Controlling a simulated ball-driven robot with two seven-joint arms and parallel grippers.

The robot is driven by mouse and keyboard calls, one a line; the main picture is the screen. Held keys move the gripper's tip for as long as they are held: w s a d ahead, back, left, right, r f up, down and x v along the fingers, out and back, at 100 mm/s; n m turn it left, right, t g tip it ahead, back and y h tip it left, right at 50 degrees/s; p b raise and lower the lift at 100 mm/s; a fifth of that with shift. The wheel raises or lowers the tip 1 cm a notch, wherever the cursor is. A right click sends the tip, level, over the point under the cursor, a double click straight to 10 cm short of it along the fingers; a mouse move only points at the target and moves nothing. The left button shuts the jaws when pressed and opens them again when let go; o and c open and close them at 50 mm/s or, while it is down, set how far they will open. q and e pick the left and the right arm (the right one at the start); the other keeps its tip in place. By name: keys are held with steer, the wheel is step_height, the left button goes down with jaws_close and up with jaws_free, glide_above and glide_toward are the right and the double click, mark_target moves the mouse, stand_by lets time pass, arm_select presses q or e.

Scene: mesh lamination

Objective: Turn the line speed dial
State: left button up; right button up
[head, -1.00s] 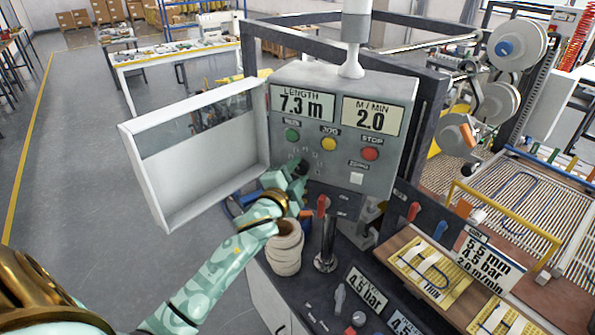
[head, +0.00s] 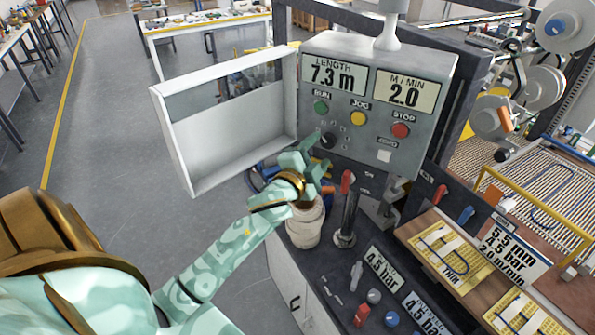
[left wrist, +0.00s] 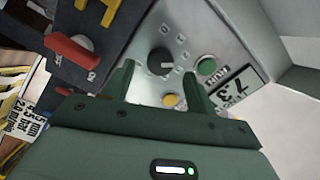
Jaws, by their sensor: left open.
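The line speed dial (head: 328,140) is a dark round knob on the grey control panel, below the green and yellow buttons, with small marks around it. It also shows in the left wrist view (left wrist: 160,62), between and beyond the fingers. My left gripper (head: 317,155) is open and empty, just in front of and below the dial, apart from it as far as I can see. Its two green fingers frame the dial in the left wrist view (left wrist: 159,76). The M/MIN display (head: 407,92) reads 2.0. My right gripper is not in view.
An open white cover (head: 235,125) stands left of the panel. The green (head: 321,107), yellow (head: 358,118) and red (head: 400,130) buttons are close to the dial. A red lever (head: 347,181), a metal post (head: 346,220) and a twine spool (head: 304,226) stand below.

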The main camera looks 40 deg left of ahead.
arm_select(q)
steer(key=s+d+b, duration=0.1)
steer(key=s+b, duration=0.1)
steer(key=s, duration=1)
steer(key=shift+s+d, duration=0.3)
steer(key=shift+s, duration=0.1)
